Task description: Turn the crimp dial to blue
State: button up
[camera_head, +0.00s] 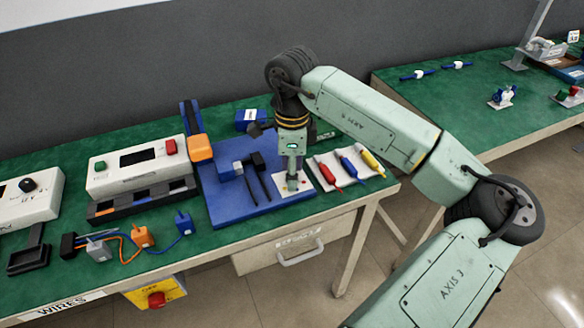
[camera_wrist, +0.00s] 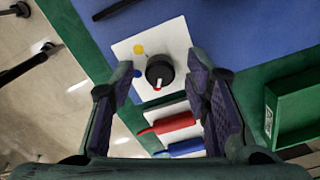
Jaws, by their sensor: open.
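The crimp dial (camera_wrist: 160,68) is a round black knob on a white plate (camera_wrist: 178,36). Its white pointer faces the red mark (camera_wrist: 156,88) at the plate's lower side in the wrist view. A blue dot (camera_wrist: 137,73) lies left of the knob and a yellow dot (camera_wrist: 139,49) lies upper left. My gripper (camera_wrist: 158,78) is open, with one finger on each side of the knob; I cannot tell whether they touch it. In the head view my gripper (camera_head: 292,184) points down over the white plate (camera_head: 304,185) and hides most of the knob.
Left of my gripper, a black-handled crimp tool (camera_head: 255,177) stands on the blue base (camera_head: 220,205). To the right, a white tray (camera_head: 318,170) holds red, blue and yellow tools. A white box (camera_head: 140,165) with buttons and several plugs sit farther left on the green bench.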

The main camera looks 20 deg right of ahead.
jog(key=shift+f, duration=0.15)
jog(key=shift+c, duration=0.4)
grip_shut()
